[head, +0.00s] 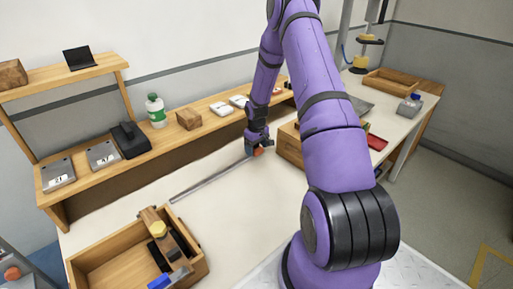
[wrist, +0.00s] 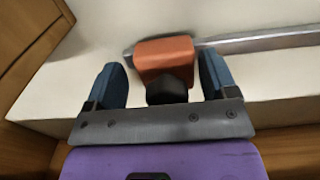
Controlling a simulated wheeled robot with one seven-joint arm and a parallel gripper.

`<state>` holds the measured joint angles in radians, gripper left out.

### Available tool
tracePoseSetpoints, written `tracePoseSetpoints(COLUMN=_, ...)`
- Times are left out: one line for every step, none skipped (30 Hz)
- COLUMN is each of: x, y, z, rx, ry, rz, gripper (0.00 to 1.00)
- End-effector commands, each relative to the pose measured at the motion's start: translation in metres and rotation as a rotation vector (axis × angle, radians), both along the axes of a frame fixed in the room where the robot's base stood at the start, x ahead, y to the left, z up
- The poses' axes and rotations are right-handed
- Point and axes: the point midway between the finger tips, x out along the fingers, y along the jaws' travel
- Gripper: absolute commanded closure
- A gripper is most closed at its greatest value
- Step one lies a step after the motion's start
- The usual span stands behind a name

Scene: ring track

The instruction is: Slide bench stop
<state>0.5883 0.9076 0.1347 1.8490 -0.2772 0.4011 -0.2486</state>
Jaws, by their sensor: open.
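The bench stop (wrist: 166,58) is an orange block with a dark knob. It sits at the metal rail (wrist: 262,43) on the pale bench top. In the head view the orange stop (head: 257,152) shows at the far end of the rail (head: 210,181), partly hidden by my gripper. My gripper (wrist: 165,85) is open, with one blue finger on each side of the stop. A gap shows between each finger and the block, so the fingers seem not to touch it. In the head view my gripper (head: 260,146) is low over the bench.
A wooden box (head: 289,148) stands close right of my gripper. A wooden tray (head: 102,252) with tools is at the front left. A shelf along the wall holds a green bottle (head: 155,110), a wooden block (head: 188,119) and other items. The bench along the rail is clear.

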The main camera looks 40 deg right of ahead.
Motion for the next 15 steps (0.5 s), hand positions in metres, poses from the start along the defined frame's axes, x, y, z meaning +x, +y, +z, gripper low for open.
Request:
tracePoseSetpoints(x=0.0, y=0.0, z=0.0, rx=0.001, ry=0.0, rz=0.0, gripper=0.21)
tracePoseSetpoints(x=0.0, y=0.001, z=0.001, rx=0.001, ry=0.0, rz=0.0, gripper=0.21)
tracePoseSetpoints(x=0.0, y=0.001, z=0.002, rx=0.0, ry=0.0, rz=0.0, gripper=0.21)
tracePoseSetpoints(x=0.0, y=0.0, z=0.004, rx=0.0, ry=-0.001, rz=0.0, gripper=0.21)
tracePoseSetpoints(x=0.0, y=0.0, z=0.007, rx=0.0, ry=-0.001, rz=0.0, gripper=0.21)
tracePoseSetpoints(x=0.0, y=0.0, z=0.012, rx=0.0, ry=-0.001, rz=0.0, gripper=0.21)
tracePoseSetpoints(x=0.0, y=0.0, z=0.016, rx=0.0, ry=-0.001, rz=0.0, gripper=0.21)
tracePoseSetpoints(x=0.0, y=0.0, z=0.02, rx=0.0, ry=-0.001, rz=0.0, gripper=0.21)
tracePoseSetpoints(x=0.001, y=0.0, z=0.027, rx=-0.001, ry=-0.003, rz=0.0, gripper=0.21)
tracePoseSetpoints(x=0.001, y=0.0, z=0.033, rx=-0.001, ry=-0.003, rz=0.0, gripper=0.21)
tracePoseSetpoints(x=0.0, y=0.0, z=0.038, rx=-0.001, ry=-0.002, rz=0.0, gripper=0.21)
tracePoseSetpoints(x=0.001, y=0.0, z=0.047, rx=-0.001, ry=-0.003, rz=0.0, gripper=0.21)
tracePoseSetpoints(x=0.0, y=0.0, z=0.052, rx=-0.001, ry=-0.003, rz=0.0, gripper=0.21)
tracePoseSetpoints(x=0.0, y=0.0, z=0.058, rx=-0.001, ry=-0.002, rz=-0.001, gripper=0.21)
tracePoseSetpoints(x=0.0, y=0.0, z=0.066, rx=-0.001, ry=-0.002, rz=-0.001, gripper=0.21)
